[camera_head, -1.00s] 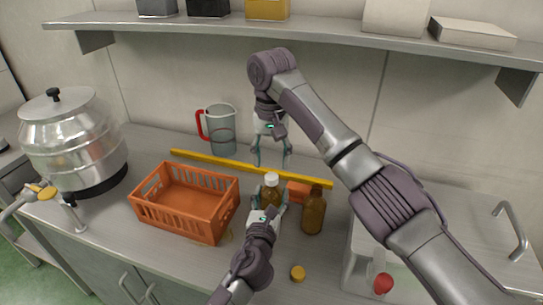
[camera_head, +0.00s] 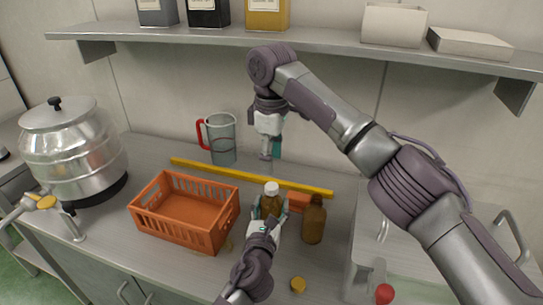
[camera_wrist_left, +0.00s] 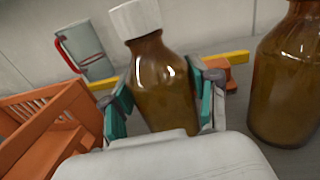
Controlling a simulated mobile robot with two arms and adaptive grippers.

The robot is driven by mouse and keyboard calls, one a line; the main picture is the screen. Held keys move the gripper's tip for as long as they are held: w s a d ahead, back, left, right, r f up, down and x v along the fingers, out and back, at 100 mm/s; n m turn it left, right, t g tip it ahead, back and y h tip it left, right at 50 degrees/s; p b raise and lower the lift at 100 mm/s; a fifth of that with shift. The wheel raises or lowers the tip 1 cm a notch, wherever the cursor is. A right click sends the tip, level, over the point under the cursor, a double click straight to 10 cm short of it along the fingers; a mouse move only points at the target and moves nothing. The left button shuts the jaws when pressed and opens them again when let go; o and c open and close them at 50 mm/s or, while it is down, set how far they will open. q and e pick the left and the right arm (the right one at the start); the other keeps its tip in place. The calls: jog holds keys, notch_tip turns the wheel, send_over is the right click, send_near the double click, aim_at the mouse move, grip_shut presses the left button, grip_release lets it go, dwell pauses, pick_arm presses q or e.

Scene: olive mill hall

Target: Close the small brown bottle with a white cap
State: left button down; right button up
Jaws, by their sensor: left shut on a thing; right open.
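The small brown bottle (camera_head: 270,206) stands on the counter with the white cap (camera_head: 271,188) on its neck. In the left wrist view the bottle (camera_wrist_left: 163,88) fills the middle, and the cap (camera_wrist_left: 135,18) sits on top; whether it is tight I cannot tell. My left gripper (camera_head: 268,217) is shut on the bottle's body, one finger on each side. My right gripper (camera_head: 271,155) is open and empty, above and behind the bottle, apart from the cap.
A larger brown bottle (camera_head: 314,220) stands just right, with a yellow cap (camera_head: 298,284) in front. An orange crate (camera_head: 186,213) is left. A yellow bar (camera_head: 215,172), orange block (camera_head: 299,201) and red-handled jug (camera_head: 221,140) lie behind. A shelf (camera_head: 300,38) hangs above.

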aim_at(271, 186)
jog(key=shift+f, duration=4.05)
grip_shut()
jog(key=m, duration=0.5)
jog(key=shift+o, duration=0.7)
grip_release()
